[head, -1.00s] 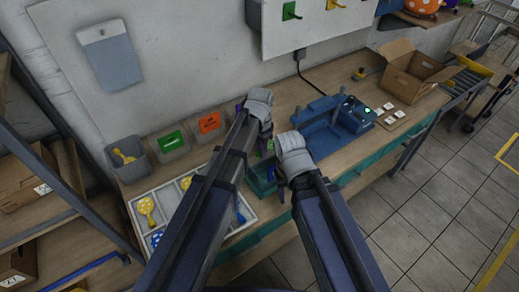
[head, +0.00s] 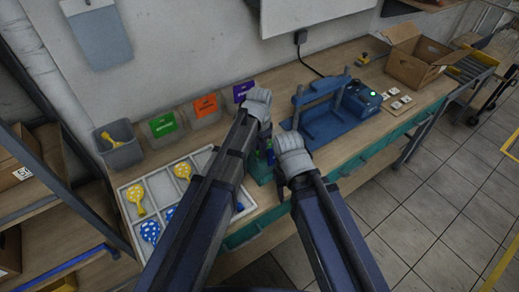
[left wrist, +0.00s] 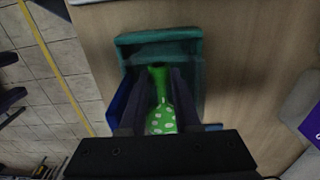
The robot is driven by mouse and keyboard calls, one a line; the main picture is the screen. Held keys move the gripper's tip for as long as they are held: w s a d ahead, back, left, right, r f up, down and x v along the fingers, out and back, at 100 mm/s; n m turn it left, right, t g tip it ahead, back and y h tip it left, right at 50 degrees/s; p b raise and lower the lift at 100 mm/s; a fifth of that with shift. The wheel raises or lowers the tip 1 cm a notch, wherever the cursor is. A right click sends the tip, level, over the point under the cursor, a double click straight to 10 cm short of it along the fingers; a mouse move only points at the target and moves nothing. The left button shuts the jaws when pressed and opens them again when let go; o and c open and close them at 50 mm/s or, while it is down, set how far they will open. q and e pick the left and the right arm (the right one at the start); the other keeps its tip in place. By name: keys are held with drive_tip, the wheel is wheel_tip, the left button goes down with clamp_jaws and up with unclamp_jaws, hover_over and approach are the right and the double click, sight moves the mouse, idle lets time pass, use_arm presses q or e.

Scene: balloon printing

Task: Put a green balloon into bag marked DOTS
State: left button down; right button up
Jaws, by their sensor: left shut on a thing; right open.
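A green balloon with white dots (left wrist: 160,118) is between the fingers of my left gripper (left wrist: 158,76), over a teal tray (left wrist: 160,38). In the head view my left gripper (head: 266,150) is shut on it, mostly hidden by my own arm. My right gripper (head: 286,185) is close by at the right, open, its fingers largely hidden. Bags with a green label (head: 163,125), an orange label (head: 205,106) and a purple label (head: 242,91) stand along the wall. Their print is too small to tell which says DOTS.
A divided tray (head: 132,217) with yellow and blue patterned balloons lies at the left, beside a grey bin (head: 122,155). A blue press-like machine (head: 325,122) stands to the right. A cardboard box (head: 414,60) is at the far end. Bare bench lies behind my grippers.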

use_arm(q)
drive_tip(key=shift+f, duration=0.4)
drive_tip(key=c, duration=0.5)
unclamp_jaws()
drive_tip(key=shift+c, duration=0.2)
drive_tip(key=shift+r, duration=0.1)
wheel_tip(320, 180, up, 13)
drive_tip(key=p, duration=1.2)
drive_tip(key=shift+p, duration=0.4)
